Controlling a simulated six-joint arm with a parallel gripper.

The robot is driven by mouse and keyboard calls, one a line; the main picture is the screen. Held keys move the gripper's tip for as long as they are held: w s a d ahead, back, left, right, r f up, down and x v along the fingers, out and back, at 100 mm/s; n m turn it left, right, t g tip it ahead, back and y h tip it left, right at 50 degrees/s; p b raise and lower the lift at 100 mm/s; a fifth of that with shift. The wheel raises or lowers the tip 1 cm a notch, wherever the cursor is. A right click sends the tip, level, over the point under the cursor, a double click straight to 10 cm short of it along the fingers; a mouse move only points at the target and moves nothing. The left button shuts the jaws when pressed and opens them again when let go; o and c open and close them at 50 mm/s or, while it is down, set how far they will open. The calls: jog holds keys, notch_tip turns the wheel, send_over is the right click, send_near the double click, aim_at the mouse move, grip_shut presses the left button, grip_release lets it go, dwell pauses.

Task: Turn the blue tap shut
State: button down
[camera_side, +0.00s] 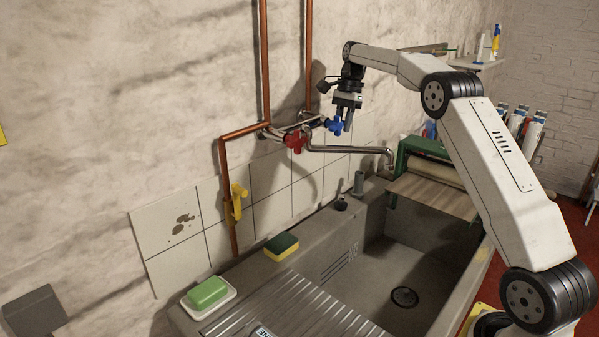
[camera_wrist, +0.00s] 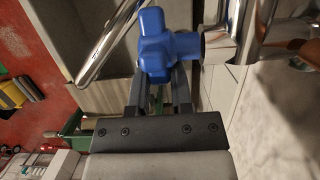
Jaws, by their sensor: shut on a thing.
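The blue tap (camera_side: 335,126) sits at the right end of the chrome mixer on the wall. In the wrist view the blue tap (camera_wrist: 167,45) shows as a lobed knob on a chrome stem. My gripper (camera_side: 343,112) comes down on it from above. In the wrist view my gripper (camera_wrist: 162,75) has its two dark fingers shut on the blue knob; the knob hides the fingertips. The red tap (camera_side: 295,142) is on the left of the mixer, apart from my gripper. The chrome spout (camera_side: 350,150) reaches right over the sink.
Copper pipes (camera_side: 264,65) run up the wall beside the mixer. A yellow valve (camera_side: 236,202) is on the lower pipe. The stone sink (camera_side: 345,235) below holds a sponge (camera_side: 281,246) and green soap (camera_side: 207,292) on its ledge. A green roller device (camera_side: 425,155) stands at the right.

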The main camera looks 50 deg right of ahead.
jog(key=shift+f+y, duration=0.1)
jog(key=shift+y, duration=0.6)
jog(key=c, duration=0.8)
grip_release()
jog(key=shift+h, duration=0.3)
